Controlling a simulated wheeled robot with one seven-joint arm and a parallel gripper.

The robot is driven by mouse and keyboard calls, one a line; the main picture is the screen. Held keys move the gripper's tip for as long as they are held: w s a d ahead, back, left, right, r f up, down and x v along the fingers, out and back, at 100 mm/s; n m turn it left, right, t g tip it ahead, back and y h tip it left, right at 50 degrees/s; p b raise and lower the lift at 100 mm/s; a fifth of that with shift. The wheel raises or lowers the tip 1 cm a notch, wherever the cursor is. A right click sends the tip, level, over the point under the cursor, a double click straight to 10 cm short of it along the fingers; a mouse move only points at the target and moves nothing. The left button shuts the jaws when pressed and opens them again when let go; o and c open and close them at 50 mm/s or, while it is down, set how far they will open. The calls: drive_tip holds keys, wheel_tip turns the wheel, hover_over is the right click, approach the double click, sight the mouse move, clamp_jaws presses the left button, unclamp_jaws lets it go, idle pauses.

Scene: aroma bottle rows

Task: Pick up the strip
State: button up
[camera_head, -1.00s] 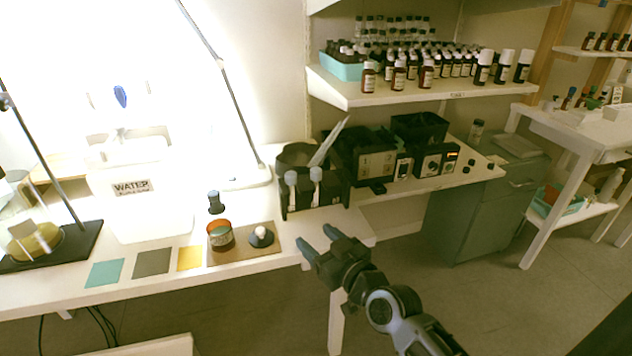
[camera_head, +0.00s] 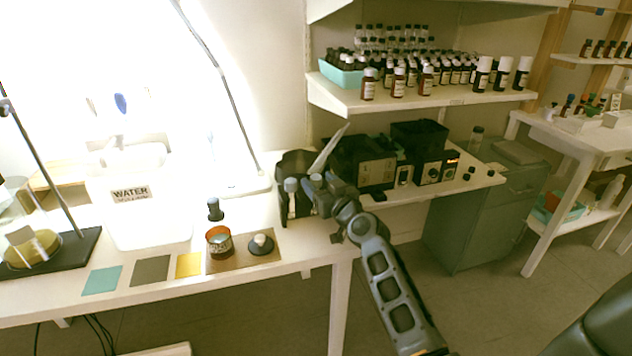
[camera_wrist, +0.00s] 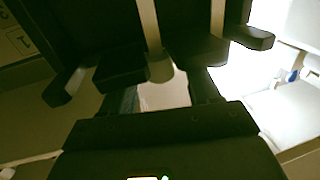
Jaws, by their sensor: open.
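A pale strip (camera_head: 329,146) slants up out of the dark holder (camera_head: 284,207) on the table, in the head view. A white-topped rod (camera_head: 291,186) stands at the holder's left end. My gripper (camera_head: 318,192) is open at the holder's right part and hides some of it. In the wrist view, my gripper (camera_wrist: 163,92) points at the dark holder, and a pale rod with a rounded end (camera_wrist: 160,68) shows between the fingers. I cannot tell whether the fingers touch it. The strip is not clear in the wrist view.
Dark boxed devices (camera_head: 376,172) stand close right of my gripper. A brown mat (camera_head: 228,262) with a small jar (camera_head: 219,241) and a dark knobbed piece (camera_head: 261,245) lies in front left. A lamp pole (camera_head: 222,90) and a water tub (camera_head: 150,225) stand to the left.

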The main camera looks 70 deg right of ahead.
drive_tip(key=shift+x, duration=1.15)
drive_tip(key=shift+c, duration=0.4)
drive_tip(key=c, duration=0.7)
